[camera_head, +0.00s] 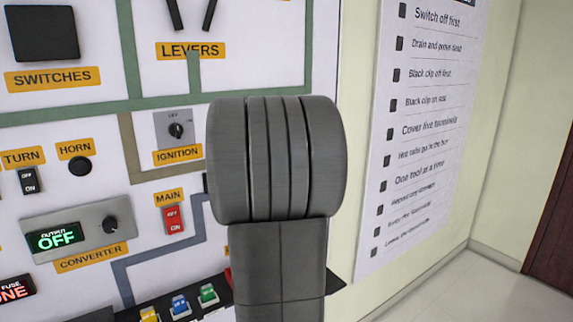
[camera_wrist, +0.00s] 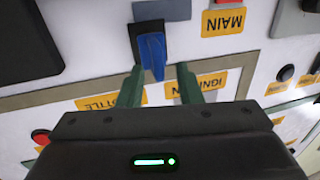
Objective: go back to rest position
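My gripper (camera_wrist: 160,68) shows in the wrist view with two green fingers spread apart; it is open and empty. A blue piece (camera_wrist: 152,52) on a dark mount stands on the panel just beyond the fingertips. Its lower tip appears between them, with gaps on both sides; I cannot tell how deep it sits. In the head view my grey arm fills the middle and hides my gripper and this blue piece.
The white panel (camera_head: 100,192) carries a red main switch (camera_head: 173,220), ignition knob (camera_head: 176,130) and converter box (camera_head: 83,232). A dark ledge holding yellow, blue and green pieces (camera_head: 180,305) juts out below. A checklist board (camera_head: 430,110) hangs right. Floor (camera_head: 450,290) is clear at lower right.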

